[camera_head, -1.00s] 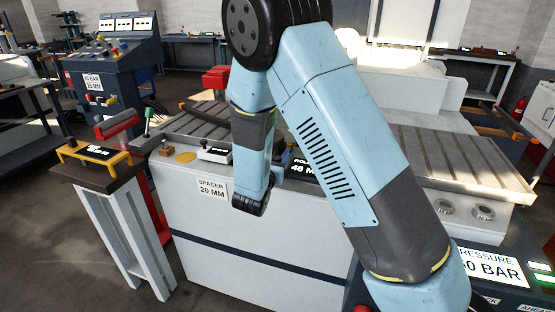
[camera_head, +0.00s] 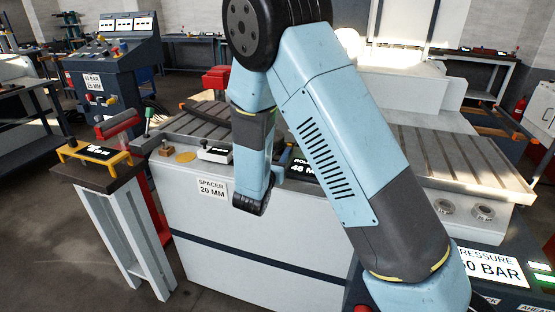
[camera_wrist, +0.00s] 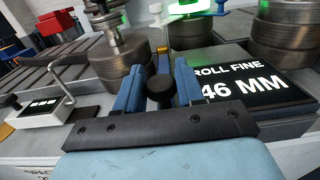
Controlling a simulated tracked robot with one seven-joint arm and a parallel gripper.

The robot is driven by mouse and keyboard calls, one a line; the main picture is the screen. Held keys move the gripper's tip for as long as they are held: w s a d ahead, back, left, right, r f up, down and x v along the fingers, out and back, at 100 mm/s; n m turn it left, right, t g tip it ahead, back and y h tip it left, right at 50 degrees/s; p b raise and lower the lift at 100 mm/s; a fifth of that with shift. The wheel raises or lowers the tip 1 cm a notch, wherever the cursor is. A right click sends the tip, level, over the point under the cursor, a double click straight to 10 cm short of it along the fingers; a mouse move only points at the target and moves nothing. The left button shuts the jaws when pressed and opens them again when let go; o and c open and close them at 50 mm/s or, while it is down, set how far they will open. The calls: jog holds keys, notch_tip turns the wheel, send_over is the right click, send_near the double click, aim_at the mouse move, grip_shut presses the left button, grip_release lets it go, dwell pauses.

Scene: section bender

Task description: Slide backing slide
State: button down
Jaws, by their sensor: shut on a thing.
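In the wrist view my gripper (camera_wrist: 160,90) has its two blue fingers closed on either side of a dark round knob (camera_wrist: 160,88). The knob sits on the bender's bed, in front of a steel roller stack (camera_wrist: 122,72). The slide body under the knob is hidden by the fingers and the palm plate, so I cannot tell how far it stands along its track. In the head view my arm's end hangs over the front edge of the bender (camera_head: 260,245), and the fingers are hidden there.
A "ROLL FINE 46 MM" display (camera_wrist: 245,85) stands close right of the fingers. Steel rollers (camera_wrist: 195,65) stand behind. A white box with a bent rod (camera_wrist: 42,112) is at left. A side stand with a yellow frame (camera_head: 95,152) stands left of the bender.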

jog(key=x, duration=0.4)
jog(key=shift+w, duration=0.1)
jog(key=shift+r, duration=0.1)
jog(key=c, duration=0.8)
grip_release()
jog(key=v, duration=1.3)
jog(key=shift+s, duration=0.3)
